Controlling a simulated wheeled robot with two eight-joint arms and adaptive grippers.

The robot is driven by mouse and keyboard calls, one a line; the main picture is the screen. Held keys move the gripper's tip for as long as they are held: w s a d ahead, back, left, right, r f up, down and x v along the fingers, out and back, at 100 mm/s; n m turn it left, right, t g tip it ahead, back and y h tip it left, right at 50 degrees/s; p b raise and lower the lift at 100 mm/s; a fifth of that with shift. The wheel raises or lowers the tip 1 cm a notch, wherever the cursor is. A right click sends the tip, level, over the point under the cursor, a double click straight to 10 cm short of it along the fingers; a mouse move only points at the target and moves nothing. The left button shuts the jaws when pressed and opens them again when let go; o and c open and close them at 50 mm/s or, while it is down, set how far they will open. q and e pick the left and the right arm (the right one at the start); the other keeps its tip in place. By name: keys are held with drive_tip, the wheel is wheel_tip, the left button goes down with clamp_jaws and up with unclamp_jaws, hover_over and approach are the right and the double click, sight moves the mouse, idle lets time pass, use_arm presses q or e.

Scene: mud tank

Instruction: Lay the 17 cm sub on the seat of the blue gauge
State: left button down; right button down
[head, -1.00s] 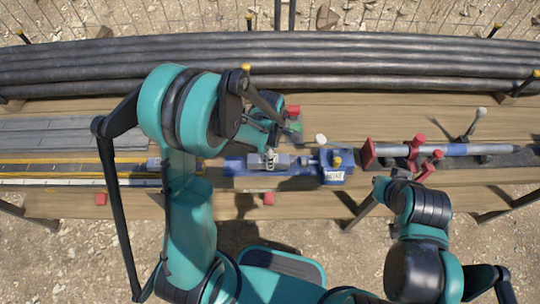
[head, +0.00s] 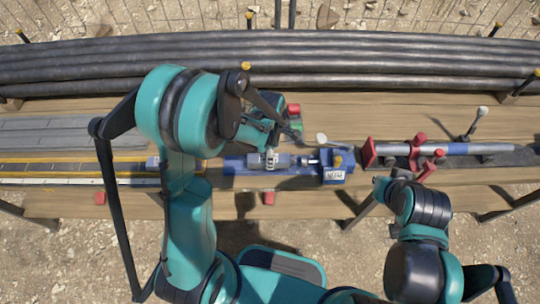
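The blue gauge (head: 234,166) lies on the plank bench near the middle, with a blue end block (head: 335,174) carrying a white label. The sub (head: 286,160), a short grey cylinder with a narrower right end, lies lengthwise along the gauge's seat, or just above it; I cannot tell if it touches. My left gripper (head: 269,160) comes down from above, its fingers closed around the sub's middle. My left arm hides part of the area left of the gauge. My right gripper (head: 382,186) is at the right, below the red clamps and away from the gauge; its fingers are unclear.
A long grey bar (head: 460,149) with red clamps (head: 418,150) lies to the right. Black pipes (head: 300,62) run along the back. A yellow-marked rule (head: 60,170) lies at the left. Red and green blocks (head: 293,111) stand behind the gauge. Bare planks show in front.

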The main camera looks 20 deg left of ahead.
use_arm(q)
drive_tip(key=shift+f, duration=0.3)
drive_tip(key=shift+c, duration=2)
unclamp_jaws()
drive_tip(key=shift+r, duration=0.1)
wheel_tip(320, 180, up, 7)
drive_tip(key=p, duration=0.4)
